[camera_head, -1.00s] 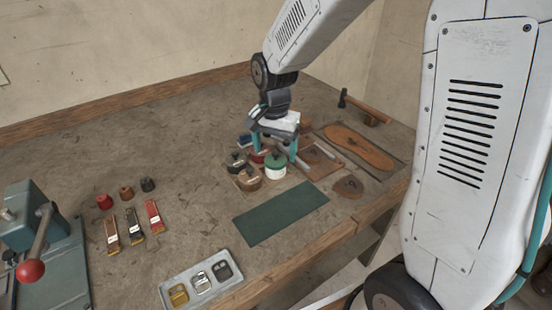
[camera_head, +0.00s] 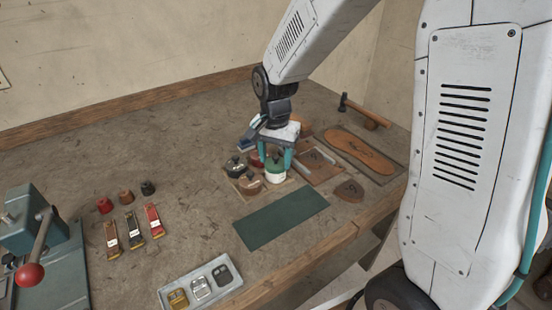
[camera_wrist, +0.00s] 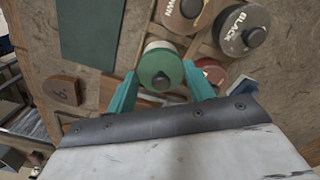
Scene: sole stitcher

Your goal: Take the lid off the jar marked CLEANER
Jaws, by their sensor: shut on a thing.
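A white jar (camera_head: 277,178) with a green lid (camera_head: 272,166) stands at the front right of a group of jars. In the wrist view the green lid (camera_wrist: 160,68) shows from above, with a dark knob and the white jar around its rim. No CLEANER marking is readable on it in either view. My gripper (camera_head: 275,159) points down over this jar, its teal fingers shut on the green lid from two sides. The lid appears to sit on the jar. The fingers hide part of the lid.
Close beside it are a jar marked BLACK (camera_wrist: 242,30), a jar whose label reads partly "OWN" (camera_wrist: 186,12) and a red-lidded jar (camera_wrist: 210,74). A green mat (camera_head: 281,217) lies in front. A leather sole (camera_head: 360,150) lies to the right.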

